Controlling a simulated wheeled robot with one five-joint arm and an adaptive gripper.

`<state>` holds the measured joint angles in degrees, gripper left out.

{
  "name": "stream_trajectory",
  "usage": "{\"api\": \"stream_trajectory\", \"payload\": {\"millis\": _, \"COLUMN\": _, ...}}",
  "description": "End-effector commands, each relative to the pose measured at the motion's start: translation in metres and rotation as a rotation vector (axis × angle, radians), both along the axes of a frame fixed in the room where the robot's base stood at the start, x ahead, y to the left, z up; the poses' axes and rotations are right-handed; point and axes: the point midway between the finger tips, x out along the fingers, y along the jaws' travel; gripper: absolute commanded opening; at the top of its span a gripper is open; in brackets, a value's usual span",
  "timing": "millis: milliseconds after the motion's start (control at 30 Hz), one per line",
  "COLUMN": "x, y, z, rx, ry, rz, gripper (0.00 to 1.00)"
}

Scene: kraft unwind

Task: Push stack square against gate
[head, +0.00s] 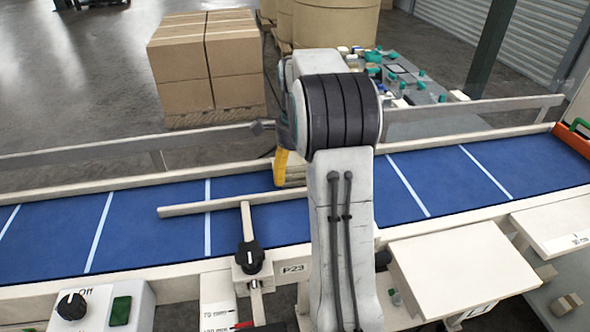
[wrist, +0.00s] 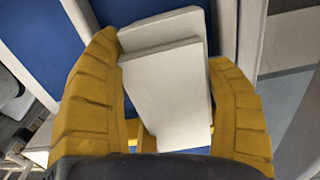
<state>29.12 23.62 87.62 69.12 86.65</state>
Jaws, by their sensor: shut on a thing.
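The stack (wrist: 168,95) is at least two pale flat slabs. In the wrist view the upper slab lies turned and offset from the one under it, whose far edge sticks out. My gripper (wrist: 166,58) has its yellow ridged fingers on both sides of the stack and is shut on it. In the head view one yellow finger of my gripper (head: 281,168) shows beside a small part of the stack (head: 294,172); my arm hides the rest. A pale crossbar on a stem (head: 235,205) reaches over the blue belt, near the stack. I cannot tell whether this is the gate.
The blue belt (head: 150,213) with white cross lines runs between pale side rails. An orange piece with a green handle (head: 573,140) stands at its right end. A black knob (head: 249,257) is on the crossbar's stem. A control box (head: 100,306) is at front left.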

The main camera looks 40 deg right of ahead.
Motion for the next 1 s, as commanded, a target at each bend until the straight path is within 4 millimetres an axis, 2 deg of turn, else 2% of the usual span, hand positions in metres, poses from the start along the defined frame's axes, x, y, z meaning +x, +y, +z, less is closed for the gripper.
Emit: {"api": "stream_trajectory", "payload": {"millis": 1000, "x": -0.006, "y": -0.012, "z": 0.000, "rx": 0.000, "ry": -0.001, "rz": 0.000, "gripper": 0.44}}
